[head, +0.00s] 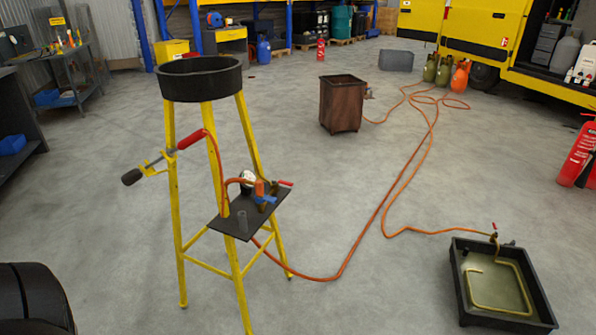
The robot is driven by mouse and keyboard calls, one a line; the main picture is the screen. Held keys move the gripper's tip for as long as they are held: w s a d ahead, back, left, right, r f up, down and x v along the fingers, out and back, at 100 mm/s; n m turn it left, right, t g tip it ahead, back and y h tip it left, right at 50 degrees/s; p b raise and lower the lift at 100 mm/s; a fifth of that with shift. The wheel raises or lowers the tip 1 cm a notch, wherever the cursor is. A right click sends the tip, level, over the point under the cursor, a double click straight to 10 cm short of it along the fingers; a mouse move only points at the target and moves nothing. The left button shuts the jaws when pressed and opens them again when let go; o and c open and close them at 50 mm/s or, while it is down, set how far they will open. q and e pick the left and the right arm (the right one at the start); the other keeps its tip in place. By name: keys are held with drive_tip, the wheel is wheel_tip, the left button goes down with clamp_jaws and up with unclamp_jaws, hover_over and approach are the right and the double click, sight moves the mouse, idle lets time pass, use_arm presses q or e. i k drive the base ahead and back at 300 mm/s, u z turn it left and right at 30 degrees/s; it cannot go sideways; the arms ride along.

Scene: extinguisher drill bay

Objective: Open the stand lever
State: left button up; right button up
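A yellow stand (222,170) with a black round pan (203,79) on top stands left of centre. A dark shelf (232,226) on its legs carries a gauge (248,179), an orange-and-blue regulator (264,194) and a small red lever (285,183) at its right end. The lever points right, roughly level; whether its valve is open is too small to tell. A torch with a red grip (193,138) hangs in a yellow holder on the stand's left leg, its black end to the left. Neither of my grippers is in view.
An orange hose (375,215) runs over the floor from the stand to several gas bottles (443,72). A black tray (540,308) with a red-lever valve stands at right, a brown bin (342,104) behind. A black rounded object (35,300) is lower left.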

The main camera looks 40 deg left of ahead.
sight(286, 183)
drive_tip(key=u, duration=0.6)
drive_tip(key=i, duration=0.95)
drive_tip(key=u, duration=1.55)
drive_tip(key=i, duration=0.8)
drive_tip(key=u, duration=0.1)
